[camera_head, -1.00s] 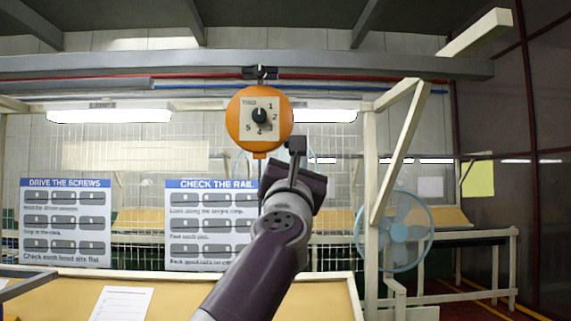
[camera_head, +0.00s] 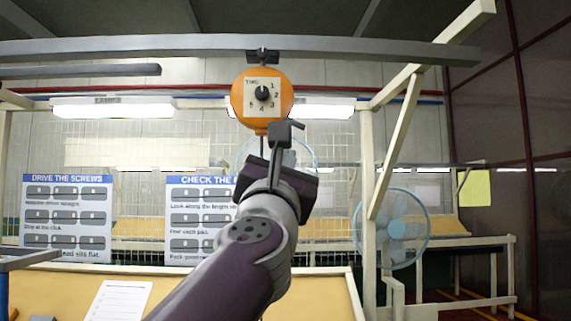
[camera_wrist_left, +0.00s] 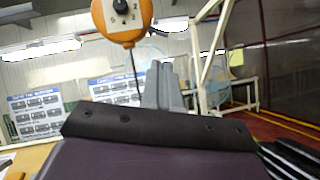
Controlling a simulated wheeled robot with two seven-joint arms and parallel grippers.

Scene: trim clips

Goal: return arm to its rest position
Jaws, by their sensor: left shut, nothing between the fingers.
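My left arm reaches up from the bottom of the head view, and its left gripper (camera_head: 282,140) points up and away, just below an orange hanging timer box (camera_head: 262,98). The gripper is shut with nothing between its fingers. In the left wrist view the shut grey fingers (camera_wrist_left: 163,82) stand in the middle, and the orange timer box (camera_wrist_left: 122,18) hangs above and to the left of them. In the head view the fingertips overlap the box's lower edge; I cannot tell whether they touch. My right gripper is not in view.
A grey beam (camera_head: 200,45) holds the box. Behind are a wire mesh fence, two instruction boards (camera_head: 67,220), a blue fan (camera_head: 390,228) and a pale wooden post (camera_head: 369,200). A tan worktop (camera_head: 310,295) with a paper sheet (camera_head: 120,300) lies below.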

